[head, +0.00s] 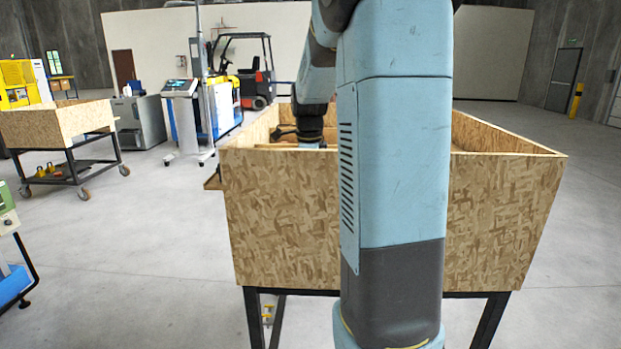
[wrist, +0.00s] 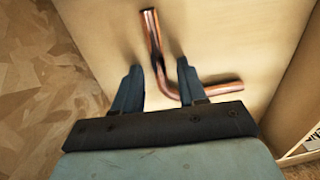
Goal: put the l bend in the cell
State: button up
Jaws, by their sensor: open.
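The copper L bend (wrist: 152,32) lies on the pale floor of a wooden box in the wrist view. One leg runs up the picture and the other runs to the right. My gripper (wrist: 158,67) is open, with its two fingers apart on either side of the upper leg. I cannot tell whether the fingers touch it. In the head view my arm reaches into the large chipboard box (head: 285,215), and the box's front wall hides the gripper and the bend. I cannot tell which thing is the cell.
The box walls stand close around my gripper; the chipboard wall (wrist: 40,80) is at its left. Another chipboard box on a wheeled cart (head: 30,128) stands at the far left. A control stand (head: 182,110) and a forklift (head: 250,75) are behind.

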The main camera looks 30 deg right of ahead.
jog(key=shift+r, duration=0.1)
notch_tip(320, 180, up, 12)
jog(key=shift+s+a, duration=0.3)
jog(key=shift+s, duration=0.15)
